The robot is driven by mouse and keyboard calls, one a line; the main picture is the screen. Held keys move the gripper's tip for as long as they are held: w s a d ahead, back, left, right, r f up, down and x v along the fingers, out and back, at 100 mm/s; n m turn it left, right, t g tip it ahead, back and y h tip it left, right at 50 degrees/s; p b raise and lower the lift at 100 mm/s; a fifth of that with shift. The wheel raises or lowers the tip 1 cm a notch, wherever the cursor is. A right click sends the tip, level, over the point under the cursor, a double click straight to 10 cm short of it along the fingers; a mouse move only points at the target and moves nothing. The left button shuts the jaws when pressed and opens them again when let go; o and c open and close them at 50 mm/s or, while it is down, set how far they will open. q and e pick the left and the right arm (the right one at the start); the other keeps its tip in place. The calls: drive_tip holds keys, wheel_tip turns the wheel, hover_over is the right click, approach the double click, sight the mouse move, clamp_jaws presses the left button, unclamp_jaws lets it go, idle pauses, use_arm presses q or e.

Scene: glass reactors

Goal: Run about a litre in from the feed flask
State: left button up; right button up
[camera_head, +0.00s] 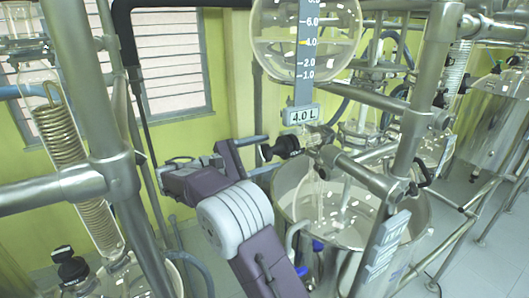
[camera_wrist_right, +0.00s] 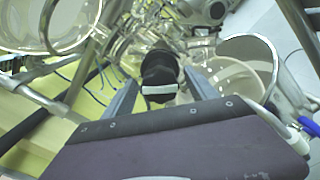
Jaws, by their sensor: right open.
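The feed flask (camera_head: 272,38) is a round glass vessel at the top of the head view. In the right wrist view the knob (camera_wrist_right: 160,72), with a white stripe, lies between the open fingers (camera_wrist_right: 160,80); contact cannot be told. My left gripper is out of view.
A steel pot (camera_head: 415,215) with glassware inside stands below the valve. Steel frame tubes (camera_head: 410,140) run close on the right. A glass coil condenser (camera_head: 70,150) and thick posts stand at the left. A window (camera_head: 170,60) is behind.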

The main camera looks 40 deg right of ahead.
drive_tip(key=c, duration=1.4)
drive_tip(key=shift+f+m+b, duration=0.2)
drive_tip(key=shift+m+b, duration=0.9)
drive_tip(key=shift+b, duration=0.05)
drive_tip(key=m+b, duration=0.2)
drive_tip(key=shift+m, duration=0.4)
drive_tip(key=m+b, duration=0.2)
drive_tip(key=m, duration=0.1)
drive_tip(key=shift+b, duration=0.35)
drive_tip(key=shift+r+m+b, duration=0.15)
drive_tip(key=shift+m+b, duration=0.65)
drive_tip(key=shift+m, duration=0.6)
drive_tip(key=o, duration=1.4)
drive_tip(key=shift+r, duration=0.1)
